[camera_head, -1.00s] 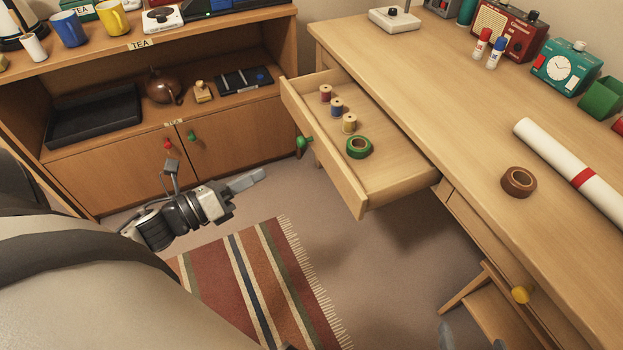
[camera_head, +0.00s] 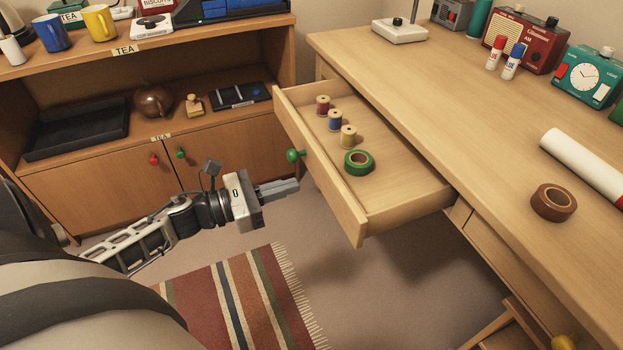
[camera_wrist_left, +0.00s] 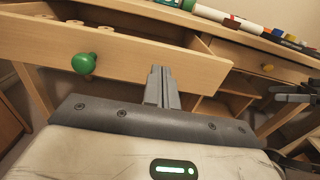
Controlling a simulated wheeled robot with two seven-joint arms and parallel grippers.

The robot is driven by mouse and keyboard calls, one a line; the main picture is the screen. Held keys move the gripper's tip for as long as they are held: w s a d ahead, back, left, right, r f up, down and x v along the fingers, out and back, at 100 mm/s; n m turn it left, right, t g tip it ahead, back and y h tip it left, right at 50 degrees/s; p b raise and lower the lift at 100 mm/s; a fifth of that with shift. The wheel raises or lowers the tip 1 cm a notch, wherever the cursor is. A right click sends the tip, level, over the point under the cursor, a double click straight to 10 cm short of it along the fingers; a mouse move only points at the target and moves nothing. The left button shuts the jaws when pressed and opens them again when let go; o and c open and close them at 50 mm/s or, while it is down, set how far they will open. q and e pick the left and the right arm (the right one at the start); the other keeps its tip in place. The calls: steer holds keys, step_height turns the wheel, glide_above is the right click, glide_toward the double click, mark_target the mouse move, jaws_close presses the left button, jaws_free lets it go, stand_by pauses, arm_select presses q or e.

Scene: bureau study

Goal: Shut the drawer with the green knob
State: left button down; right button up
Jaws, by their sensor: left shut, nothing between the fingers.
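The drawer (camera_head: 375,222) with the green knob (camera_head: 294,155) stands pulled well out of the desk. It holds three thread spools (camera_head: 335,120) and a green tape roll (camera_head: 359,162). My left gripper (camera_head: 296,187) is shut and empty, in front of the drawer and just below the green knob in the head view. In the left wrist view the shut fingers (camera_wrist_left: 161,77) point at the drawer front (camera_wrist_left: 185,66), to the right of the green knob (camera_wrist_left: 84,63). I cannot tell whether they touch it. My right gripper is not clearly in the head view; a dark gripper part (camera_wrist_left: 292,95) shows at the wrist view's right edge.
The desk (camera_head: 440,100) carries a brown tape roll (camera_head: 553,202), a white paper roll (camera_head: 580,165), glue sticks and a radio. A yellow knob (camera_head: 565,343) sits lower right. A cabinet (camera_head: 100,195) stands at left. A striped rug (camera_head: 240,300) lies below.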

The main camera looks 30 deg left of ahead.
mark_target(326, 176)
arm_select(q)
steer(key=x, duration=0.5)
steer(key=shift+w+d, duration=0.15)
steer(key=shift+w, duration=0.15)
steer(key=shift+w, duration=0.1)
